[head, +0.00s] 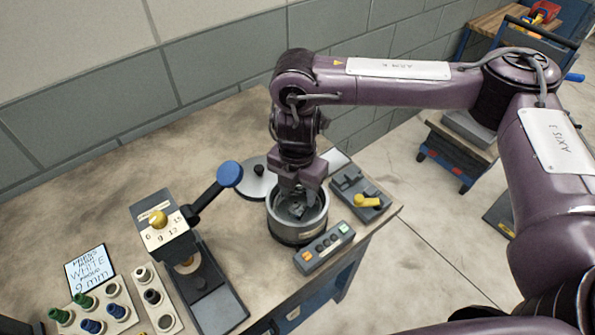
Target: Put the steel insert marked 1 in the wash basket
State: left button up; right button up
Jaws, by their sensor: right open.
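A round grey metal pot (298,233) with an open top stands near the table's right end; it may hold the wash basket, but no separate basket can be made out. My right gripper (299,203) points down into its mouth, with the fingers open. A small dark grey shape shows at the fingertips inside the pot; I cannot tell whether it is an insert or part of the gripper. A pale rack (154,299) at the lower left holds small round pieces. No mark 1 can be read on any piece. My left gripper is not in view.
A press with a blue-knobbed lever (229,174) stands left of the pot. A round lid (256,181) lies behind it. A button box (324,248) is in front, and a grey block with a yellow piece (367,201) is right. A rack of green and blue pieces (92,326) is lower left.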

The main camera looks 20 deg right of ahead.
aim_at(298, 209)
notch_tip(298, 209, up, 6)
dwell(0.8)
